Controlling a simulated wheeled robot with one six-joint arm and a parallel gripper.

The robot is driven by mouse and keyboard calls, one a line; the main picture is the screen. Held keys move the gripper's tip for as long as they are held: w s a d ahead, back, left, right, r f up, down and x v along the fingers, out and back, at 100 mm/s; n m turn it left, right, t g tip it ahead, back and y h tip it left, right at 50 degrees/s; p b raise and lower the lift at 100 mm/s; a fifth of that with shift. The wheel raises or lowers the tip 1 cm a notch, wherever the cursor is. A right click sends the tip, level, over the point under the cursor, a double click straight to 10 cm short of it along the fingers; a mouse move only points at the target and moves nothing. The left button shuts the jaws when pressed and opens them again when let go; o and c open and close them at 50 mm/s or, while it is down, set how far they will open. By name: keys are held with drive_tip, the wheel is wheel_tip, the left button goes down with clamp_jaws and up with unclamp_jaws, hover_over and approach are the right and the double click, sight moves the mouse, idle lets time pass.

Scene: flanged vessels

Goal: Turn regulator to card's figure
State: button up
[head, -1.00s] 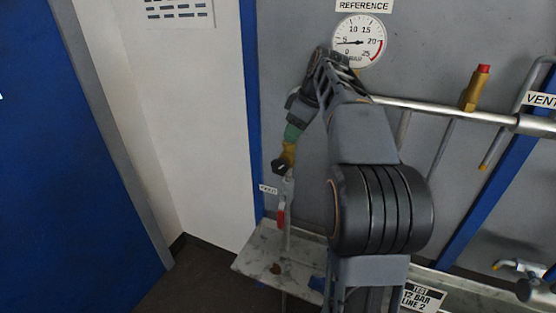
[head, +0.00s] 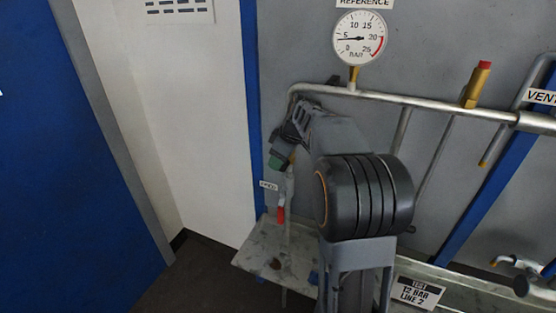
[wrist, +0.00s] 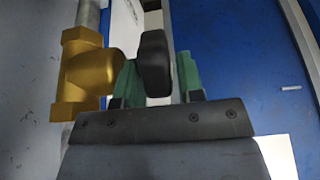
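The regulator is a brass body (wrist: 82,75) with a black knob (wrist: 154,62) in the wrist view. My gripper (wrist: 160,85) has its green fingers on either side of the knob, with a narrow gap visible at the right finger. It looks open around the knob. In the head view my gripper (head: 283,159) largely covers the regulator. The reference gauge (head: 360,38) has its needle near 5 bar.
A silver pipe (head: 430,103) runs across the panel under the gauge. A red-capped brass fitting (head: 477,84) stands on it. A red-handled valve (head: 281,214) hangs below the regulator, above a worn shelf (head: 258,256). A blue post (head: 250,100) stands left of the panel.

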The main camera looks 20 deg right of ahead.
drive_tip(key=shift+f, duration=0.2)
drive_tip(key=c, duration=0.6)
drive_tip(key=shift+c, duration=0.2)
drive_tip(key=shift+f+b, duration=0.1)
drive_tip(key=shift+b, duration=0.25)
